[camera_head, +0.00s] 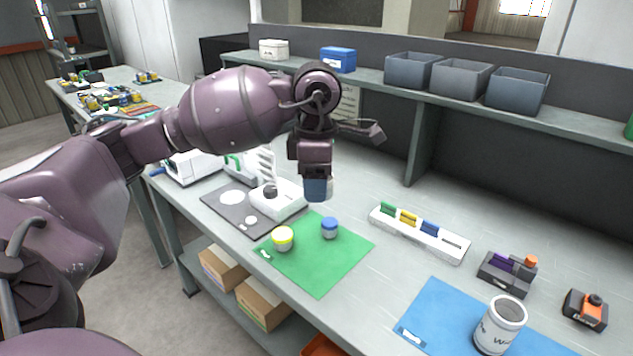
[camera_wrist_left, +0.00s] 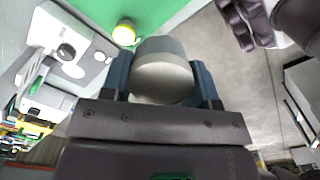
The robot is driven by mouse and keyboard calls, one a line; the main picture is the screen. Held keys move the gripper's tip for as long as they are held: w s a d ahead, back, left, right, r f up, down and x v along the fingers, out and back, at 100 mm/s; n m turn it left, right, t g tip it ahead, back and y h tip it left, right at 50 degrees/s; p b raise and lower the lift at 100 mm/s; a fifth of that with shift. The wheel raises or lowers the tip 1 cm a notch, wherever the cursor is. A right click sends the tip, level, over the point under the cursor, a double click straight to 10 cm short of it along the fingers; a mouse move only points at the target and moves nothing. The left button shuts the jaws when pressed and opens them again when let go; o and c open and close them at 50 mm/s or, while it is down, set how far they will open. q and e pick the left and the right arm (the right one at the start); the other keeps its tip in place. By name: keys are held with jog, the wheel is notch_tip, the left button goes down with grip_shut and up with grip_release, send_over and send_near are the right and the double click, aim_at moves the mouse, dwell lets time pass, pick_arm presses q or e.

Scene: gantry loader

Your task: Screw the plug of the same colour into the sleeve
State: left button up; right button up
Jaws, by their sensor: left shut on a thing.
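My left gripper (camera_head: 318,190) is shut on a grey-white cylinder (camera_wrist_left: 163,72), held between its blue fingers above the back edge of the green mat. I cannot tell whether the cylinder is a sleeve or a plug; no coloured end shows on it. On the green mat (camera_head: 318,265) stand a white piece with a yellow top (camera_head: 283,239) and a pale piece with a blue top (camera_head: 329,228). The yellow one also shows in the left wrist view (camera_wrist_left: 124,32). A white rack (camera_head: 447,245) holds green, yellow and blue pieces. My right gripper is not in view.
A white device (camera_head: 285,201) stands on a dark mat behind the green mat. To the right are a blue mat (camera_head: 435,310) with a white mug (camera_head: 499,325), and two dark holders (camera_head: 505,275) (camera_head: 586,311). Grey bins (camera_head: 460,80) stand on the shelf.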

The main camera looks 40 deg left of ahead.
pick_arm(q)
jog(key=shift+d+f+m, duration=0.3)
jog(key=shift+f+m, duration=0.15)
jog(key=shift+m, duration=0.15)
jog(key=s+d+f+m, duration=0.1)
jog(key=d+f+m, duration=0.2)
jog(key=m, duration=0.4)
jog(key=s+d+f+m, duration=0.1)
jog(key=d+f+m, duration=0.3)
jog(key=f+m, duration=0.2)
jog(key=s+d+f+m, duration=0.1)
jog(key=d+f+m, duration=0.3)
jog(key=m, duration=0.6)
jog(key=shift+s+f, duration=0.1)
jog(key=shift+f, duration=0.25)
